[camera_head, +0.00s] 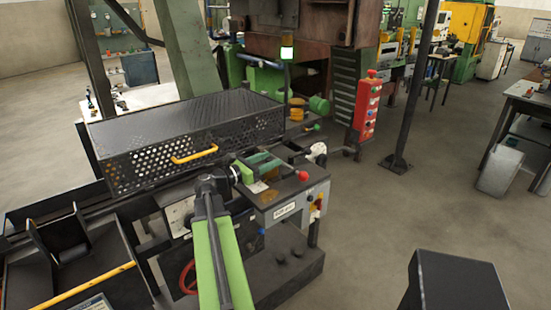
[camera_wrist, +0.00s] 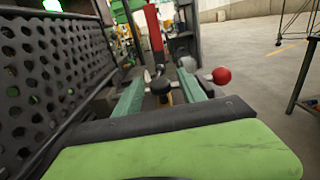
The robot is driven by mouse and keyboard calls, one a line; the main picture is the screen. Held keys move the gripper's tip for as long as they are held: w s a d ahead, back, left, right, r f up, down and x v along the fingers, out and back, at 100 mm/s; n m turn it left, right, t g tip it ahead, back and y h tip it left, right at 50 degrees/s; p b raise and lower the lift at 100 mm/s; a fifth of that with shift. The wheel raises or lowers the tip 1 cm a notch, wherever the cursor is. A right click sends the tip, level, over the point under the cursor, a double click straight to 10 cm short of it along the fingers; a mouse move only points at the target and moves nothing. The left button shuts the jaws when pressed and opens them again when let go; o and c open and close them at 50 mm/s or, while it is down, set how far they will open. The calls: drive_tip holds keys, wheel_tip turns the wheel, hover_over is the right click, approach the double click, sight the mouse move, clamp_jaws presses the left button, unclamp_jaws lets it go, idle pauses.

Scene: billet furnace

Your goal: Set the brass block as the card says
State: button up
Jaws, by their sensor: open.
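My gripper (camera_head: 262,168) reaches over a grey machine box beside the perforated cover. In the wrist view its two teal fingers (camera_wrist: 161,78) stand apart, with nothing clasped. A dark part with a small tan or brass-coloured piece (camera_wrist: 167,98) shows between or beyond them; I cannot tell whether it is the brass block. A lever with a red ball (camera_head: 303,176) stands just right of the gripper; the ball also shows in the wrist view (camera_wrist: 221,76). A pale label (camera_head: 285,211) is on the box front, its writing too small to read. I cannot identify the card surely.
The black perforated cover (camera_head: 190,135) with a yellow handle (camera_head: 194,154) stands close left of the gripper. A red button pillar (camera_head: 366,106) and a dark post (camera_head: 410,90) stand behind. Open floor lies to the right.

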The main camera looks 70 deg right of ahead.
sight(272, 158)
drive_tip(key=shift+x, duration=1.8)
drive_tip(key=shift+w, duration=0.1)
clamp_jaws()
